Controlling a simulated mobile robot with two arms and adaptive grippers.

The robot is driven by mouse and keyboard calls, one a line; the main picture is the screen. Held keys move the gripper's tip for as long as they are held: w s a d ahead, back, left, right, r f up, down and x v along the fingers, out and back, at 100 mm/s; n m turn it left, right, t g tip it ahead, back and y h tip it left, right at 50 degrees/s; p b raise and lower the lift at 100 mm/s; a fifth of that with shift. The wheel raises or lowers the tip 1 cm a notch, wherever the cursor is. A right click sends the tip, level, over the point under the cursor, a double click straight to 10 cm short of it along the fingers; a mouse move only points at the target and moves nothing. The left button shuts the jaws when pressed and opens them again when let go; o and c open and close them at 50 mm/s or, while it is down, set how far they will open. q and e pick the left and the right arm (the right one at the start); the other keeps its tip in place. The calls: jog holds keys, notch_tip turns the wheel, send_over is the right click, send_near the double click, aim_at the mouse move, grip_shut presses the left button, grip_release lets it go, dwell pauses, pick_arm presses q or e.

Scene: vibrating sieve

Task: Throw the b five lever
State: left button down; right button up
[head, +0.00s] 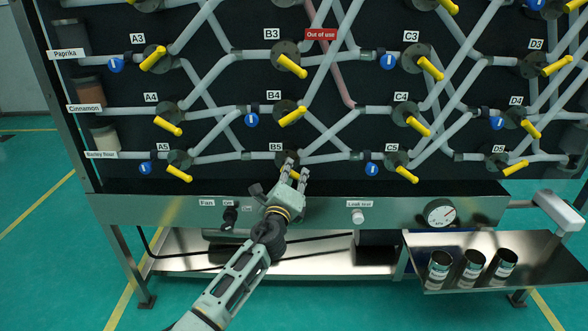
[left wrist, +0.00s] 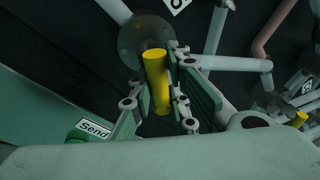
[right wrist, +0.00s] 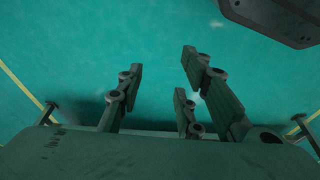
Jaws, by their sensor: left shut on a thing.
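The panel (head: 235,140) carries yellow levers on round dark valve hubs. The B5 label (head: 277,147) marks the hub (head: 288,158) at the bottom middle. My right gripper (right wrist: 160,85) is open and empty above the green floor in the right wrist view.
Neighbouring levers A5 (head: 179,173) and C5 (head: 406,174) stand to either side, and B4 (head: 291,116) is above. The front rail holds a fan knob (head: 230,215), a leak test button (head: 358,216) and a gauge (head: 440,213). Cans (head: 471,267) stand on a shelf at lower right.

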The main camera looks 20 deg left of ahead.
pick_arm(q)
jog(key=shift+a+m+p, duration=0.3)
jog(key=shift+a, duration=0.2)
pick_arm(e)
jog(key=shift+s+f, duration=0.15)
jog(key=shift+f, duration=1.4)
pick_arm(q)
jog(key=c, duration=1.7)
grip_release()
jog(key=shift+a, duration=0.1)
jog(key=shift+s+d, duration=0.1)
jog(key=shift+d, duration=0.15)
jog(key=shift+s, duration=0.2)
jog(key=s, duration=0.7)
jog(key=s+f, duration=0.1)
jog(key=s, duration=0.3)
jog(key=shift+s+d, duration=0.25)
jog(key=shift+d, duration=0.05)
